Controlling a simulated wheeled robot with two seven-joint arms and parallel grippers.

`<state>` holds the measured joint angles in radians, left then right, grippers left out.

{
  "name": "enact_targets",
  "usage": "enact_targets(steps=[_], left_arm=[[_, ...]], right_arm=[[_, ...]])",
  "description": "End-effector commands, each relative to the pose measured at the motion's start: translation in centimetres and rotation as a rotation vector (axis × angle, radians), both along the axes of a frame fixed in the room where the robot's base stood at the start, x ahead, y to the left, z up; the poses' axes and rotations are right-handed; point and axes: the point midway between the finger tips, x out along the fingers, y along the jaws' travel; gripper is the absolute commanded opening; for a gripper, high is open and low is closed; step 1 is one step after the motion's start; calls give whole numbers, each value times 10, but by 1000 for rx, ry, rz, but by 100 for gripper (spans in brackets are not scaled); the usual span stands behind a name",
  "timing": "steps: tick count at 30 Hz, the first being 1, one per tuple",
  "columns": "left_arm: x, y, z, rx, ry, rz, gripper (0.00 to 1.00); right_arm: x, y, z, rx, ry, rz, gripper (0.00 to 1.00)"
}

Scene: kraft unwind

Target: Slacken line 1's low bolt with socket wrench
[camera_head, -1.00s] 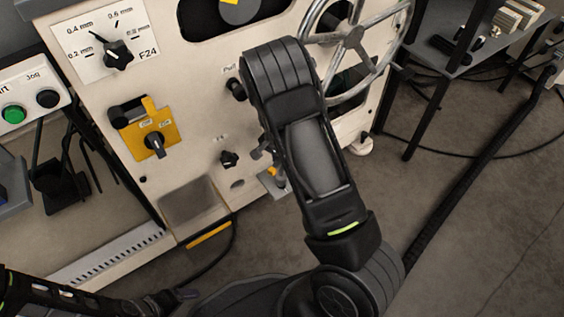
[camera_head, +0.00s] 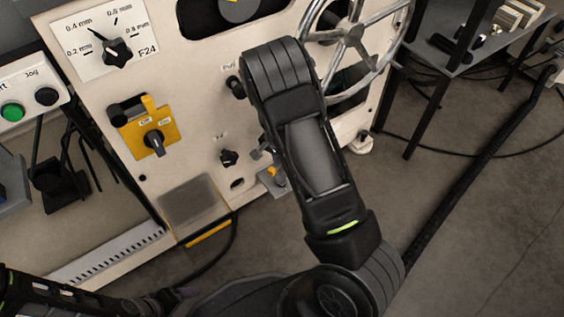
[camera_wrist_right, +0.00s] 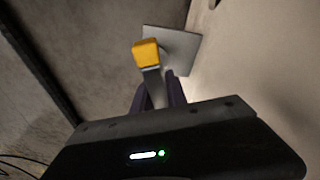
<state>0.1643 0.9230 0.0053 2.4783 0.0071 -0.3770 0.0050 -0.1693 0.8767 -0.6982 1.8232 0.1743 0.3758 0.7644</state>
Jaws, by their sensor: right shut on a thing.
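My right gripper (camera_wrist_right: 158,100) is shut on a grey bar-like tool (camera_wrist_right: 154,86) with a yellow block-shaped end (camera_wrist_right: 146,53), which looks like the socket wrench. The yellow end is in front of a square grey plate (camera_wrist_right: 175,48) beside the pale machine wall. In the head view my right gripper (camera_head: 263,158) is low at the machine front, mostly hidden behind my right forearm. The grey plate (camera_head: 268,186) also shows there, near the floor. I cannot make out the low bolt. My left arm shows at the lower left, but its fingers are unclear.
The pale machine panel (camera_head: 205,105) carries a dial (camera_head: 117,50), a yellow switch plate (camera_head: 165,131) and a large handwheel (camera_head: 352,37). A dark table (camera_head: 470,45) stands at the right. A button box (camera_head: 25,95) is at the left. Floor at the right is mostly open, with cables.

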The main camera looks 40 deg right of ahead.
Motion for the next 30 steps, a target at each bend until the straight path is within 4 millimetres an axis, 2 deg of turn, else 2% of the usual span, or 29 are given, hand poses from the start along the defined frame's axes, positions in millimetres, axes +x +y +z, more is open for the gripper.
enact_targets(steps=[30], left_arm=[[0, 0, -1, 0, 0, 0, 84]], right_arm=[[0, 0, -7, 0, 0, -1, 0]])
